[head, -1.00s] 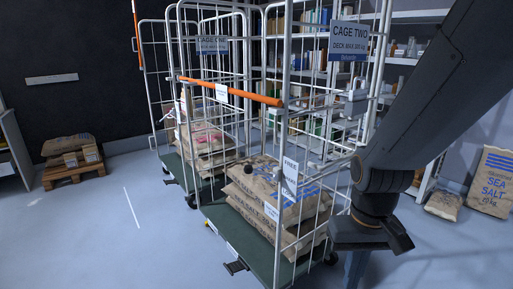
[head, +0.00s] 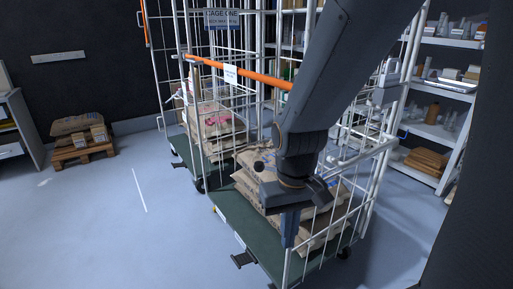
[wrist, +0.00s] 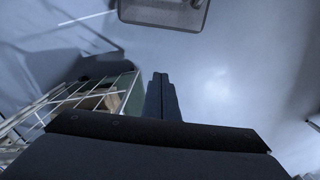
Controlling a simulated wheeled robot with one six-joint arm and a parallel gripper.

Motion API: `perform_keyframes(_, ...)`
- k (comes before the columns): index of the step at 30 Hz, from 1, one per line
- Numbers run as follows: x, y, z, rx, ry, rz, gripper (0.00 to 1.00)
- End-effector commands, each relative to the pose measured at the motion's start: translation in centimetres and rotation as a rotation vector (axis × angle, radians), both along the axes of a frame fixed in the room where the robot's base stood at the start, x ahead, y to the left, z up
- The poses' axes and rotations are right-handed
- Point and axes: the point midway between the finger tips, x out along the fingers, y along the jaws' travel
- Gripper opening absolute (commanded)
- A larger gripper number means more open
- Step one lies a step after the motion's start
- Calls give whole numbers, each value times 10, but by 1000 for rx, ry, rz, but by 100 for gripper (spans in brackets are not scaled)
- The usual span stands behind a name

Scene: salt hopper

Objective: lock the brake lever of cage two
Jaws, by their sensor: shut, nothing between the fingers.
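Cage two (head: 372,205) is the nearer white wire cage, with a green deck (head: 268,257) bearing stacked sea salt sacks. Its dark brake lever (head: 243,258) sticks out low from the left edge of the deck; I cannot tell its locked state. My gripper (head: 289,242) points down, shut and empty, in front of the sacks in the picture, right of the lever and higher. The wrist view shows the shut fingers (wrist: 162,82) over the floor, with the deck (wrist: 130,92) and wires of a cage to their left. The lever is not clear there.
Cage one (head: 190,120) stands behind to the left, with an orange bar (head: 235,72) in front. A pallet (head: 84,152) with sacks lies at the far left. Shelves (head: 445,90) stand at the right. The floor left of the cages is clear.

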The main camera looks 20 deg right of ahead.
Motion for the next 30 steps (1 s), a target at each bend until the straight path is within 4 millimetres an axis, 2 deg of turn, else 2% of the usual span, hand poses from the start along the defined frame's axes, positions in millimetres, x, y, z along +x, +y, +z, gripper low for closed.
perform_keyframes(5,0,0,0,0,0,-1,0)
perform_keyframes(8,7,-1,10,3,-6,-43,0)
perform_keyframes(11,25,-5,38,15,-18,-181,0)
perform_keyframes(18,93,-26,154,88,-47,-756,0)
perform_keyframes(21,116,-36,196,124,-48,-967,0)
perform_keyframes(25,134,-45,234,159,-44,-1156,0)
perform_keyframes(27,139,-47,245,171,-41,-1215,0)
perform_keyframes(30,143,-49,250,178,-39,-1251,0)
